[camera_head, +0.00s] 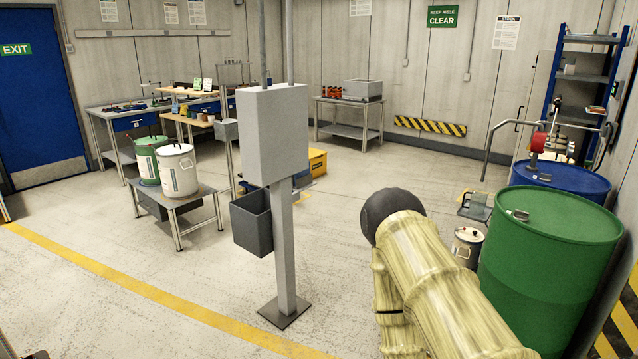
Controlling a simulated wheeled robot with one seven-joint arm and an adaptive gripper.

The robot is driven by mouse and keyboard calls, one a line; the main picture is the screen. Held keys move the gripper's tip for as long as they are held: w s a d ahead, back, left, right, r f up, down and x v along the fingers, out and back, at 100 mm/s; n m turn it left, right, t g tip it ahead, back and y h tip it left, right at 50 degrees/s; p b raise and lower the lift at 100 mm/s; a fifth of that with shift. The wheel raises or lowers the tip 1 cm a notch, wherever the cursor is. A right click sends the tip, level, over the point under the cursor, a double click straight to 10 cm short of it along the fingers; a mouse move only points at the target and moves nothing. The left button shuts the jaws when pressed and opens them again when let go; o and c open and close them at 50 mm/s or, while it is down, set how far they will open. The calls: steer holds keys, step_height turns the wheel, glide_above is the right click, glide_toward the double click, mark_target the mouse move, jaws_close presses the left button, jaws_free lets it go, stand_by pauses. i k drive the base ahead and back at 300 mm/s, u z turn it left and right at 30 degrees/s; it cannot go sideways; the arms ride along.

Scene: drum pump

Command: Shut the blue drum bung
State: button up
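The blue drum (585,180) stands at the right, partly hidden behind the green drum (552,262). A small grey fitting (543,177) shows on the near left part of its lid. It is too small to tell whether this is the bung or whether it is open or shut. A red pump head (538,143) with a grey pipe (505,123) bending to the left stands above the back left of the blue drum. My gripper is not in view; a yellow-sleeved part of my arm with a dark rounded end shows at the lower right, left of the green drum.
A small lidded can (467,246) stands left of the green drum. A grey post with a box (272,135) and a bin (252,222) stands mid-floor. A low table (184,204) holds two pails at left. A blue shelf rack (588,85) is behind the drums. Open floor lies between.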

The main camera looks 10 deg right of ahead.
mark_target(545, 177)
steer(key=z, duration=0.45)
steer(key=i, duration=1.85)
steer(key=z, duration=1.25)
steer(key=i, duration=0.75)
steer(key=z, duration=0.4)
steer(key=k, duration=0.55)
steer(key=u, duration=1.9)
steer(key=i, duration=1.3)
steer(key=z, duration=2.5)
